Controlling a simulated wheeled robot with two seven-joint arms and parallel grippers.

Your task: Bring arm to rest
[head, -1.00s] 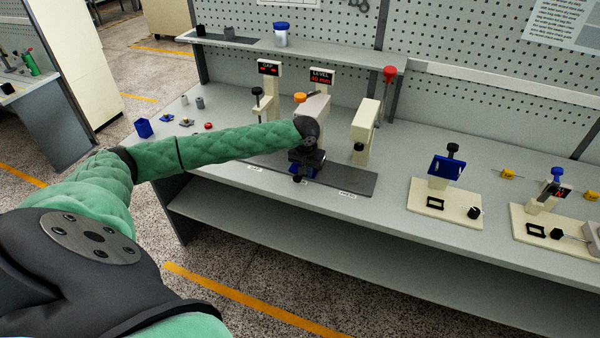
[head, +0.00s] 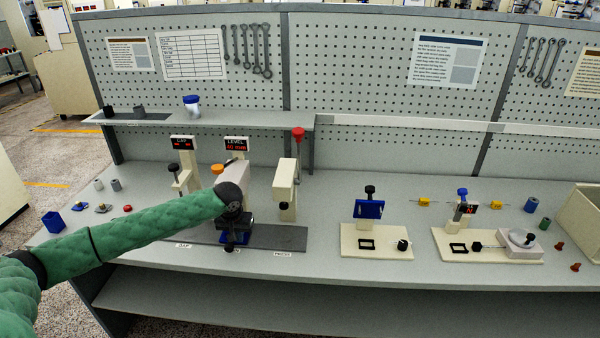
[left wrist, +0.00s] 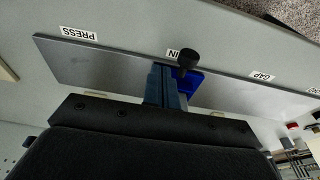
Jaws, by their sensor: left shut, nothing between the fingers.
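My left arm (head: 130,232) in its green sleeve reaches in from the left in the head view. My left gripper (head: 230,238) points down over the dark plate between the GAP and PRESS labels. In the left wrist view its fingers (left wrist: 163,88) are shut together with nothing between them. A blue part with a black knob (left wrist: 188,58) shows right beside the fingers; I cannot tell whether they touch. The dark plate (left wrist: 85,65) runs beneath. My right gripper is not in view.
The LEVEL display (head: 236,144), the GAP display (head: 183,143) and the press column (head: 285,185) stand close around the gripper. A blue bin (head: 53,222) and small parts lie left. Two cream fixtures (head: 375,245) (head: 485,250) stand right. Bare bench (head: 330,190) lies between.

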